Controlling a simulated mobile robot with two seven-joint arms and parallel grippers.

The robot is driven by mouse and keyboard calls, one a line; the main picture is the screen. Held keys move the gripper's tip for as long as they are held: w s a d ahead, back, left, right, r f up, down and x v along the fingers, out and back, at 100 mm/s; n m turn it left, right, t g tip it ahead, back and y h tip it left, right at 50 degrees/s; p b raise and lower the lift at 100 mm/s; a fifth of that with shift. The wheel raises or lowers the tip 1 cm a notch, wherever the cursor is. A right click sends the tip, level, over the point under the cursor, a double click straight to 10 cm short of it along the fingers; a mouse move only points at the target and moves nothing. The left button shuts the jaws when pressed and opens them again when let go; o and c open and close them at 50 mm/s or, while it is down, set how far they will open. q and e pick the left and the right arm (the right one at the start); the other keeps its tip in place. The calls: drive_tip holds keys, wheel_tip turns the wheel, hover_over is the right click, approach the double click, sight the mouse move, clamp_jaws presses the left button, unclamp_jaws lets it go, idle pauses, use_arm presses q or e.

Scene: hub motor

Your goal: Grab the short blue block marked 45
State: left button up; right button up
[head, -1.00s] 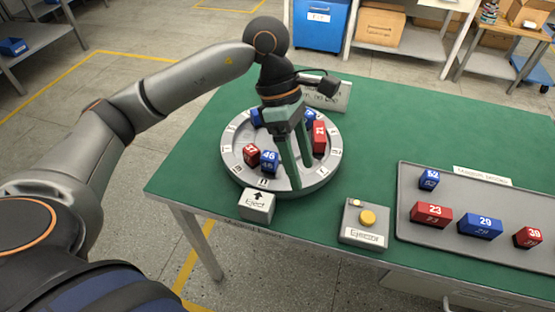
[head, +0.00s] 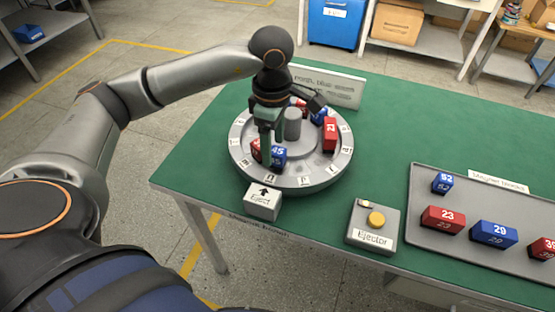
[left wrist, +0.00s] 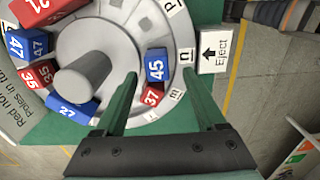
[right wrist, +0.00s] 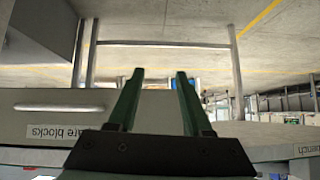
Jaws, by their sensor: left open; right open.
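The short blue block marked 45 (head: 279,153) stands on the grey round hub (head: 311,181), near its front rim. In the left wrist view the blue block (left wrist: 156,66) lies between the fingertips of my left gripper (left wrist: 160,74), which is open with a gap on both sides. In the head view my left gripper (head: 268,158) hangs over this block and partly hides it. A red block marked 37 (left wrist: 152,96) sits close beside the blue block, near the left finger. My right gripper (right wrist: 159,75) is open and empty, away from the hub.
The hub also carries a red block marked 21 (head: 330,134), blue blocks 47 (left wrist: 28,46) and 27 (left wrist: 72,110), red block 35 (left wrist: 38,74) and a central post (head: 293,124). An Eject marker (head: 263,202), the ejector box (head: 373,226) and a block tray (head: 470,250) are nearby.

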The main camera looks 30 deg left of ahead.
sight(274, 150)
use_arm(q)
wheel_tip(274, 150, down, 4)
drive_tip(key=shift+w+r, duration=0.15)
drive_tip(key=shift+r, duration=0.1)
clamp_jaws()
idle(0.5)
